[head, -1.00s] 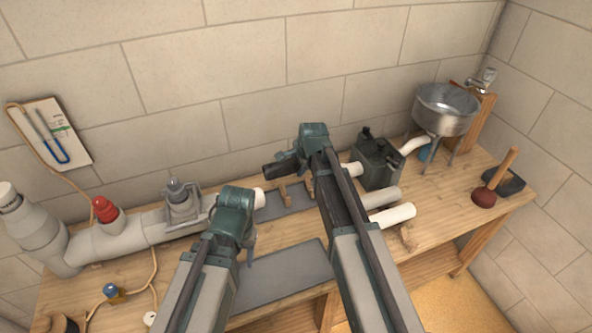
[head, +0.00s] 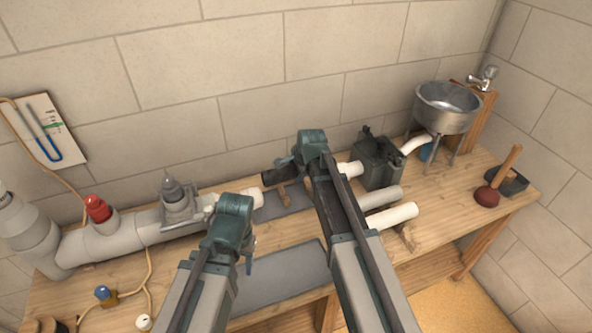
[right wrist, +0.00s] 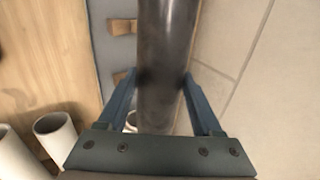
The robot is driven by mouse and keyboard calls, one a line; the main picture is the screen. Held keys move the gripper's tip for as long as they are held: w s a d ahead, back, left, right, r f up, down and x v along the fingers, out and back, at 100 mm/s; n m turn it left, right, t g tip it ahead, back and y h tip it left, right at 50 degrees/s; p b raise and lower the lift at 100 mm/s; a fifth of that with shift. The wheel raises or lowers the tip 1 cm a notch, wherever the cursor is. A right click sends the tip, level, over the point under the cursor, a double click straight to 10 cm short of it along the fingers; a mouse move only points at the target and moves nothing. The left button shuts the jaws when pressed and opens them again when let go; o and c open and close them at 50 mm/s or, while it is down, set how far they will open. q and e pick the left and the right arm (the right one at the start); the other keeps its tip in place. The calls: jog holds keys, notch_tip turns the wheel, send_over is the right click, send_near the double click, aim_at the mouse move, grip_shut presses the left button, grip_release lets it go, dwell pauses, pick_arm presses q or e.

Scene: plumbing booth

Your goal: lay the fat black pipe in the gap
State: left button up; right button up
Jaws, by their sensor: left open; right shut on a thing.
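My right gripper (head: 296,164) is shut on the fat black pipe (head: 276,178). In the right wrist view the black pipe (right wrist: 166,60) runs between both fingers (right wrist: 160,95). The pipe is over the gap between the left white pipe's open end (head: 258,198) and the short white pipe end (head: 350,168) by the green box. Small wooden supports (head: 284,196) stand in the gap; one shows beside the pipe in the right wrist view (right wrist: 121,27). My right arm hides part of the gap. My left gripper (head: 232,225) is open and empty, near the left pipe's end.
A green pump-like box (head: 378,163) stands right of the gap. Loose pale pipes (head: 392,214) lie in front of it. A steel basin (head: 447,108) and plunger (head: 497,180) are further right. A grey mat (head: 285,278) lies at the front. The wall is close behind.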

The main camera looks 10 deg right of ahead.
pick_arm(q)
jog(key=shift+f+b, duration=3.15)
jog(key=shift+f, duration=0.25)
pick_arm(e)
jog(key=shift+f, duration=3.4)
jog(key=o, duration=1.5)
pick_arm(q)
jog(key=shift+r, duration=0.1)
notch_tip(320, 180, up, 12)
jog(key=p, duration=1.2)
pick_arm(e)
jog(key=v, duration=1.4)
jog(key=shift+s+f, duration=0.1)
